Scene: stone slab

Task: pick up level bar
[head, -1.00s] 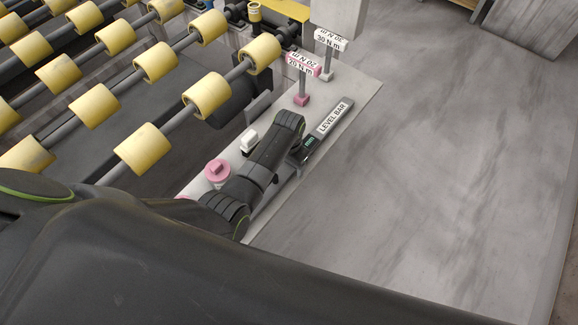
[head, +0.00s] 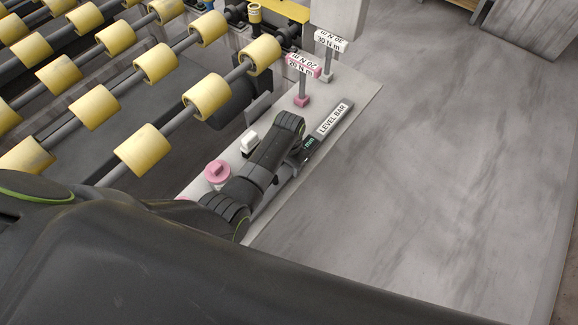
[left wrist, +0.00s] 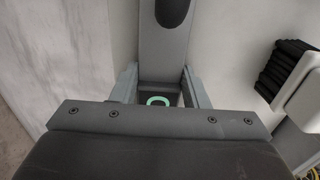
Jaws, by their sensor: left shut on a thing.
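The level bar (head: 333,118) is a long dark grey bar with a white "LEVEL BAR" label and a small green display. It lies along the right part of the pale plate in the head view. My left gripper (head: 296,157) is shut on the bar near the display; my arm hides much of the grip. In the left wrist view the bar (left wrist: 165,62) runs between the two fingers (left wrist: 160,92), with a black oval on top and a green ring showing. I cannot tell whether the bar is clear of the plate. My right gripper is not in view.
The pale plate (head: 366,92) also carries a pink knob (head: 217,171), a white block (head: 249,141) and upright tools tagged 20 N m (head: 302,66) and 30 N m (head: 330,42). Yellow rollers (head: 142,149) stand to the left. The stone slab (head: 440,180) is bare to the right.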

